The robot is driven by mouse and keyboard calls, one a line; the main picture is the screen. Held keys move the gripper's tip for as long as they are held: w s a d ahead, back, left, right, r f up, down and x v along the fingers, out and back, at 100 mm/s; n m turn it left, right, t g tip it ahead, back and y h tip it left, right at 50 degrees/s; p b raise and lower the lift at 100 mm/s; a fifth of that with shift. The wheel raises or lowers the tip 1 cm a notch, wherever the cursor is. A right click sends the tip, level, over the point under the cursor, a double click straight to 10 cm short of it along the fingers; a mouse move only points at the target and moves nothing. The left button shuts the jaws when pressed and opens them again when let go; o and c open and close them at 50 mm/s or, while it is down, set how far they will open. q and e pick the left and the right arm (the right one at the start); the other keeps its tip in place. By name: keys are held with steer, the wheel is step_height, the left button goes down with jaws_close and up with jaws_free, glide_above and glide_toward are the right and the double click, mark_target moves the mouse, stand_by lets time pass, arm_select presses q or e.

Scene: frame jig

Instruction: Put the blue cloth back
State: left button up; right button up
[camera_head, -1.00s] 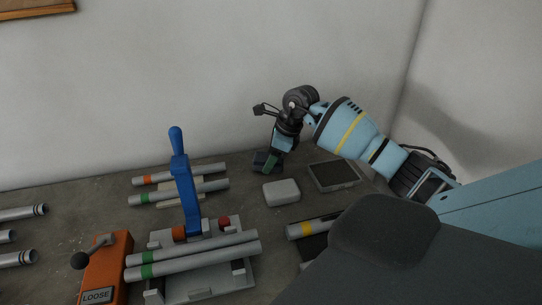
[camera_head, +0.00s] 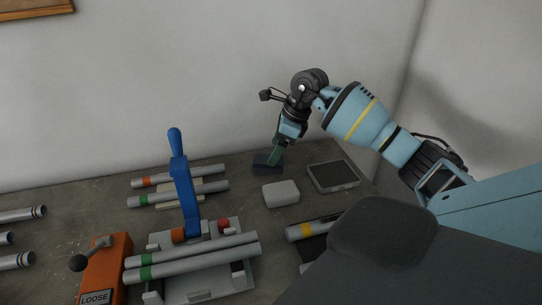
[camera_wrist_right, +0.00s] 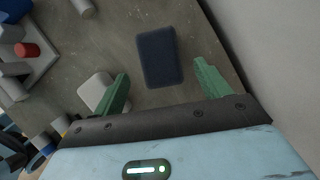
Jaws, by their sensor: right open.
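The blue cloth (camera_head: 265,166) is a small, dark navy folded block lying flat on the table near the back wall. In the right wrist view the cloth (camera_wrist_right: 158,56) lies ahead of the green fingertips, in line with the gap between them. My right gripper (camera_head: 277,152) is just above the cloth, partly in front of it in the head view. In the wrist view its fingers (camera_wrist_right: 163,82) are spread wide with nothing between them. My left gripper is not in view.
A pale rounded block (camera_head: 281,193) and a dark-topped grey tray (camera_head: 333,175) stand close to the cloth. A jig with a blue lever (camera_head: 184,190) and several grey tubes fills the left. An orange LOOSE lever box (camera_head: 105,270) is at front left. The wall is close behind.

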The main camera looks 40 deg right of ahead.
steer(key=v, duration=0.7)
steer(key=shift+s, duration=0.1)
stand_by(0.5)
